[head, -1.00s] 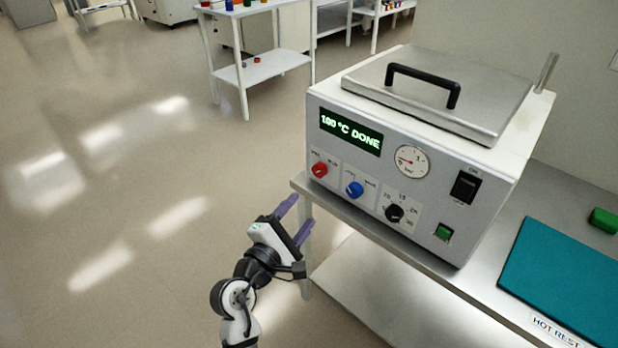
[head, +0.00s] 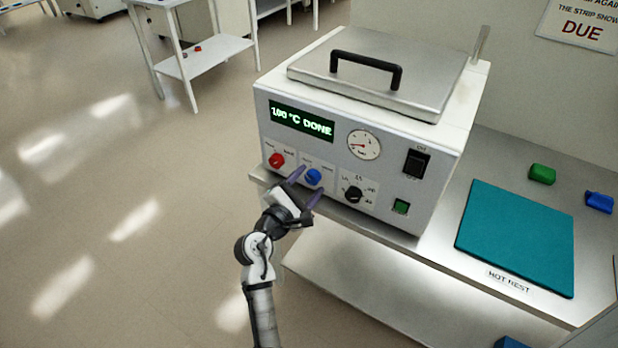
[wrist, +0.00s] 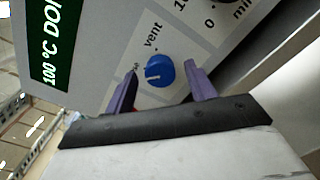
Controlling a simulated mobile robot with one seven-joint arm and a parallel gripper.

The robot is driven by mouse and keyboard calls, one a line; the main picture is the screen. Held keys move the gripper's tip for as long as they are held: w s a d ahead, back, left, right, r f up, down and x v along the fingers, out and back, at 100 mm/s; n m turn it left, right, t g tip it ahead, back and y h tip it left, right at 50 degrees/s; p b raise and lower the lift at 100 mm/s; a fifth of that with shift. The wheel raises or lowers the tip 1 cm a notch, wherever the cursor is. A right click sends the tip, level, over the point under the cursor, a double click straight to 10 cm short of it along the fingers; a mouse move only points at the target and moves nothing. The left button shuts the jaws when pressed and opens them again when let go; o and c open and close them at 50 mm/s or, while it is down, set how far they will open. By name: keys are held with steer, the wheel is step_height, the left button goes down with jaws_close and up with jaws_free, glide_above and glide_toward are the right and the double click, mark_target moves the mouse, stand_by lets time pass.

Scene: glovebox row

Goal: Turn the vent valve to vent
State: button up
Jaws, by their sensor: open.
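The vent valve is a blue knob (head: 313,177) low on the front panel of the white autoclave (head: 250,107). In the wrist view the blue knob (wrist: 159,71) shows a white pointer mark on its left side, and the word "vent" is printed above it. The other label is partly hidden by a finger. My gripper (head: 308,186) is open, with its purple fingers pointing at the panel. In the wrist view my gripper (wrist: 160,85) has one finger on each side of the knob, with gaps showing. I cannot tell how far the tips are from the panel.
A red knob (head: 276,160) is left of the blue one and a black dial (head: 353,195) is right of it. A teal mat (head: 515,238) lies on the bench at right.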

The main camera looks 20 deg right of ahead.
steer(key=shift+w+d, duration=0.35)
steer(key=shift+d, duration=0.05)
steer(key=c, duration=1)
steer(key=shift+o, duration=0.2)
